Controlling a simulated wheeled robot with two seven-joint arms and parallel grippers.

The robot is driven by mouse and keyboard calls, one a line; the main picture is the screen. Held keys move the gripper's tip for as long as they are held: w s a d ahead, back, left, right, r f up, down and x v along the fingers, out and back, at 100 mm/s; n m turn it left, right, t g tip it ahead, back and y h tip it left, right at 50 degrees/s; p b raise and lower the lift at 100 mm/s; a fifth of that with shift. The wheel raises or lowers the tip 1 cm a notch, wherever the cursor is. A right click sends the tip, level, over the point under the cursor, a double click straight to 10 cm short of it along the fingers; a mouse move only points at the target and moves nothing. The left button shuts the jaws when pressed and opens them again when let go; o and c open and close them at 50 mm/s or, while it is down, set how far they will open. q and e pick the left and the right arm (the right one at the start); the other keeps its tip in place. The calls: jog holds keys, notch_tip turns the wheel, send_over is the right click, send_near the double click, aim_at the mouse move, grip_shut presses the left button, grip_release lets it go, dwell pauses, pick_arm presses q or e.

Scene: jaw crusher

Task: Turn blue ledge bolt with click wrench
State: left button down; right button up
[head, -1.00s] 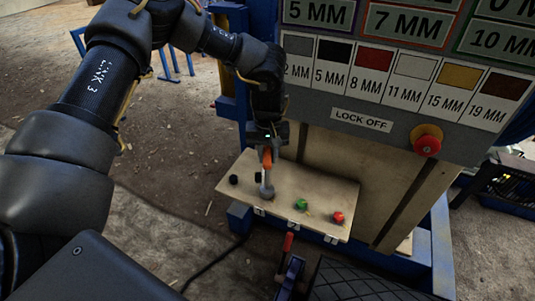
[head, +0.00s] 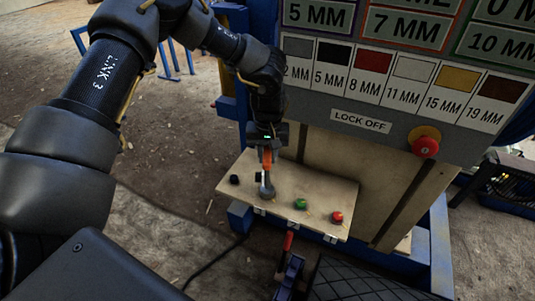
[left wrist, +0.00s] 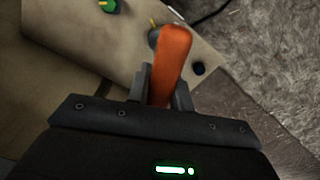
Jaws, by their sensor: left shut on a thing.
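My left gripper (head: 266,146) is shut on the orange handle (head: 267,158) of the click wrench, which points down at the ledge (head: 240,196). The handle also shows in the left wrist view (left wrist: 171,60) between the fingers. The grey wrench head (head: 266,191) is at the row of bolts, over or beside one; I cannot tell how it is seated. No bolt shows clearly as blue; the one at the wrench head is largely hidden. A dark bolt (head: 234,180) is at the left, a green bolt (head: 300,203) and a red bolt (head: 337,216) to the right. My right gripper is not in view.
A grey panel with colour swatches stands behind the ledge, with a "LOCK OFF" label (head: 360,121) and a red knob (head: 425,147). A red-handled item (head: 288,241) and a black ribbed surface (head: 365,284) are in front. Open floor lies left of the ledge.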

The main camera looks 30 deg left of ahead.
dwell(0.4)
pick_arm(q)
jog(key=c, duration=1.2)
grip_release()
jog(key=shift+o, duration=0.2)
notch_tip(320, 180, up, 11)
jog(key=shift+f+p, duration=0.1)
jog(key=shift+p, duration=0.3)
